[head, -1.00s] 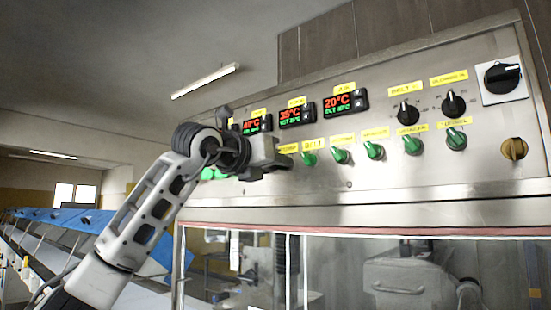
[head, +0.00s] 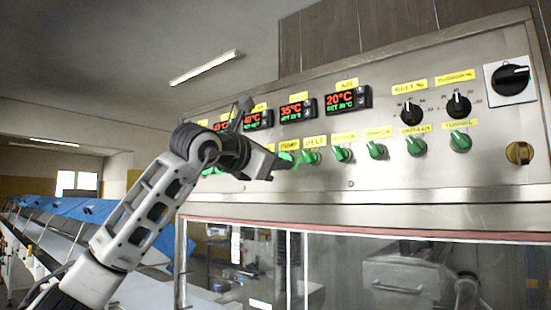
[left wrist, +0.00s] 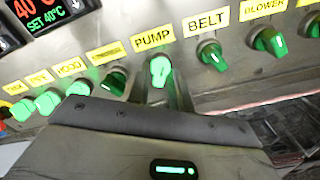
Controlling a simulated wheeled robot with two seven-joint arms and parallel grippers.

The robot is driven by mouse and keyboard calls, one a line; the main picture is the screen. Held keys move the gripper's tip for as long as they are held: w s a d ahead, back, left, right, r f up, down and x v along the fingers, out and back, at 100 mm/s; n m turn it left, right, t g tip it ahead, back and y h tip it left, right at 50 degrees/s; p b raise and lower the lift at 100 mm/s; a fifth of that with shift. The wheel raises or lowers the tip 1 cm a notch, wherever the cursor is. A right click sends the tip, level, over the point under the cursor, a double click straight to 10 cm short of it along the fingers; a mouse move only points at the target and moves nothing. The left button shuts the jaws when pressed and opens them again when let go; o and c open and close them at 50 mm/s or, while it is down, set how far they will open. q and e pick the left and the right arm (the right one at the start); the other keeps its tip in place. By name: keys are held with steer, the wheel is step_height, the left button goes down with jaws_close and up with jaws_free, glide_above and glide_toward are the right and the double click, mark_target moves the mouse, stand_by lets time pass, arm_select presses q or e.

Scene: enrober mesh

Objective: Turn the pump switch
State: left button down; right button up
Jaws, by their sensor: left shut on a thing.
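The pump switch (left wrist: 160,70) is a bright, lit green knob under the yellow PUMP label (left wrist: 152,38) in the left wrist view. Its handle looks about upright there. In the head view the PUMP label (head: 289,146) shows on the steel panel, with the switch partly covered by my gripper. My left gripper (head: 274,168) is at the panel, tilted, with its jaws shut on the pump switch. In the left wrist view the gripper's dark body fills the bottom, and the exact finger contact is mostly hidden. My right gripper is in neither view.
The green belt switch (left wrist: 211,54) is close to the right of the pump switch, and another green switch (left wrist: 114,82) is close to the left. Temperature displays (head: 297,108) are above. Black dials (head: 411,111) are farther right. A glazed cabinet front (head: 400,270) lies below.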

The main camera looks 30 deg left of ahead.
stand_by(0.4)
arm_select(q)
steer(key=c, duration=1.5)
jaws_free()
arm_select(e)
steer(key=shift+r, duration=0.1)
